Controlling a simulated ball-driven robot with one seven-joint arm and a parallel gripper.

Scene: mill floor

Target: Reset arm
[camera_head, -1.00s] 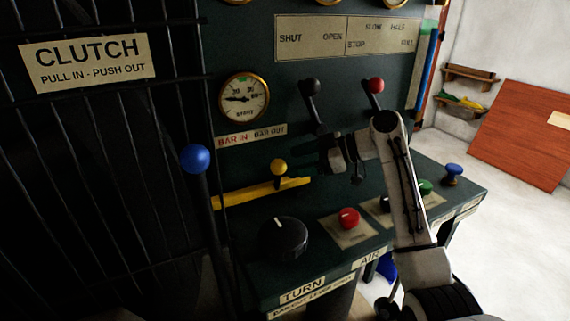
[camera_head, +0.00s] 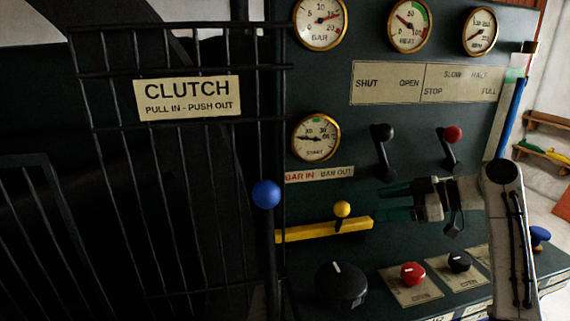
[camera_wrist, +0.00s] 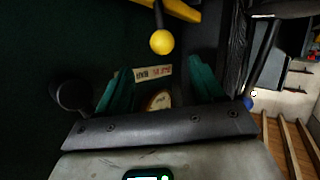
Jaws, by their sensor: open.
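My gripper (camera_head: 388,202) is in front of the dark green panel (camera_head: 372,92), its two green fingers pointing left. They are apart with nothing between them. The yellow knob (camera_head: 342,209) on its yellow bar (camera_head: 318,230) is just left of the fingertips in the head view. In the wrist view the fingers (camera_wrist: 160,76) stand wide apart and the yellow knob (camera_wrist: 161,41) hangs beyond them. The gripper does not appear to touch it. The black-knobbed lever (camera_head: 383,150) and red-knobbed lever (camera_head: 450,148) are above my gripper.
A blue-knobbed clutch lever (camera_head: 266,194) stands left, before a black barred guard (camera_head: 170,203). Below my gripper, a console carries a black dial (camera_head: 341,284), a red button (camera_head: 413,273) and a black knob (camera_head: 459,262). Gauges (camera_head: 316,137) line the panel. Shelves (camera_head: 545,152) hang far right.

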